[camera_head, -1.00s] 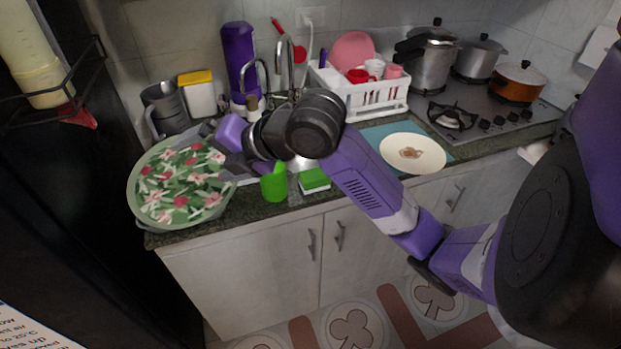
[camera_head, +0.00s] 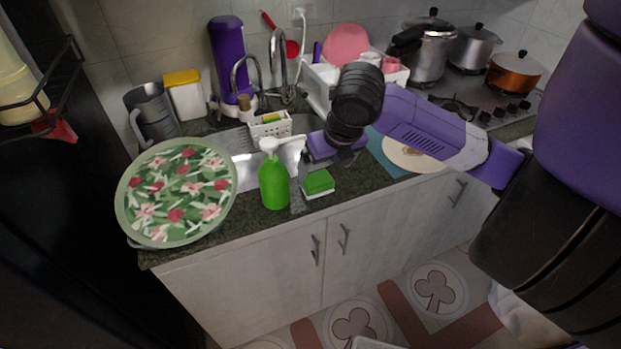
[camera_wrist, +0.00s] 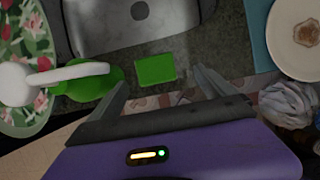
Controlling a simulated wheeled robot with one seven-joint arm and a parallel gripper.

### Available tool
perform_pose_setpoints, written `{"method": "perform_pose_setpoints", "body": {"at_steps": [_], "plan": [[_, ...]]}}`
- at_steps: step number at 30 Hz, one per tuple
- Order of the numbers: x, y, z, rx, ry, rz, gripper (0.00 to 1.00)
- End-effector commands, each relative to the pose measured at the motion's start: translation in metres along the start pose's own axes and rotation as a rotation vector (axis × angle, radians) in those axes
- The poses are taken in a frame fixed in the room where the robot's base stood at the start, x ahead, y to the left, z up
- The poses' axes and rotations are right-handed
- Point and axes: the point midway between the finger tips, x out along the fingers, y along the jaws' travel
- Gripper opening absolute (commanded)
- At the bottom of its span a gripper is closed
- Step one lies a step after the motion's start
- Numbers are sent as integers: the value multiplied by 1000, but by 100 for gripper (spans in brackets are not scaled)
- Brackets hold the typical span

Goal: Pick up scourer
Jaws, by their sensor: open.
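The scourer (camera_head: 318,184), a green block with a pale lower layer, lies on the dark counter near its front edge, just right of the green soap bottle. In the wrist view the scourer (camera_wrist: 156,69) shows as a green rectangle ahead of the jaws, between the lines of the two fingers. My gripper (camera_head: 322,158) is above and behind the scourer in the head view, apart from it. In the wrist view my gripper (camera_wrist: 160,88) is open with nothing between its fingers.
The green pump bottle (camera_head: 274,184) stands close left of the scourer; its white pump is near my left finger in the wrist view. The sink caddy (camera_head: 270,124), floral tray (camera_head: 127,192) and white plate (camera_head: 428,166) are around.

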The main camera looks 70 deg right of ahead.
Motion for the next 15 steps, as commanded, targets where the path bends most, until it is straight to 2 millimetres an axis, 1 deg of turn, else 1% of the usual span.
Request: {"method": "perform_pose_setpoints", "body": {"at_steps": [10,15], "plan": [[33,4,0,3,3,2,94],[58,8,-1,4,3,1,94]]}}
